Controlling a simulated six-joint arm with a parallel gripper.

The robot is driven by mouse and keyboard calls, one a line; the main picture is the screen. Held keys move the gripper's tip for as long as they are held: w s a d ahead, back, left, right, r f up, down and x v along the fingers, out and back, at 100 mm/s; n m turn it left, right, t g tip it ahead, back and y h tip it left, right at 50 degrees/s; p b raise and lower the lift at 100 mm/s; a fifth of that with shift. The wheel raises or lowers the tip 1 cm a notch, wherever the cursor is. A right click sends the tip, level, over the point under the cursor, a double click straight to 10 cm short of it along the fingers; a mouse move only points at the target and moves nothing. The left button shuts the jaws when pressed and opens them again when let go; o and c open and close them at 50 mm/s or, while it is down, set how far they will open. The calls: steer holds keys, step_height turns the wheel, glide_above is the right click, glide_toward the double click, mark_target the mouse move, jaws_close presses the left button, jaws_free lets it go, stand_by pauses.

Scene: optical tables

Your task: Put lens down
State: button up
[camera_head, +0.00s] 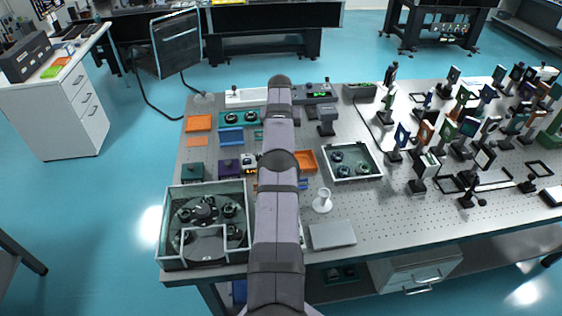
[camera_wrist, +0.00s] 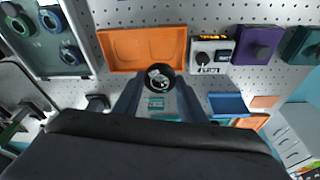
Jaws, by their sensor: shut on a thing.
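My gripper (camera_wrist: 159,86) is shut on a small round lens (camera_wrist: 158,77) in a black mount, held between its two fingertips in the wrist view. An orange tray (camera_wrist: 112,51) lies just beyond the lens and looks empty. The lens overlaps the tray's near edge in the picture; I cannot tell its height above the table. In the head view the orange tray (camera_head: 308,160) shows partly to the right of my arm. My arm hides the gripper and the lens there.
A glass-sided tray (camera_head: 341,175) with several dark mounted lenses stands right of the orange tray; a larger glass-walled box (camera_head: 163,226) stands at front left. A white cup (camera_head: 324,198) and a grey flat box (camera_head: 332,235) are near. Many optics (camera_head: 463,126) crowd the right.

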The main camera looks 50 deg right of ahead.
step_height(320, 180, down, 4)
steer(key=b, duration=0.3)
steer(key=shift+f, duration=0.35)
steer(key=shift+f+p, duration=0.5)
steer(key=shift+f, duration=1.55)
steer(key=shift+f, duration=0.1)
steer(key=shift+f+b, duration=0.35)
steer(key=shift+b, duration=0.15)
steer(key=shift+f, duration=0.2)
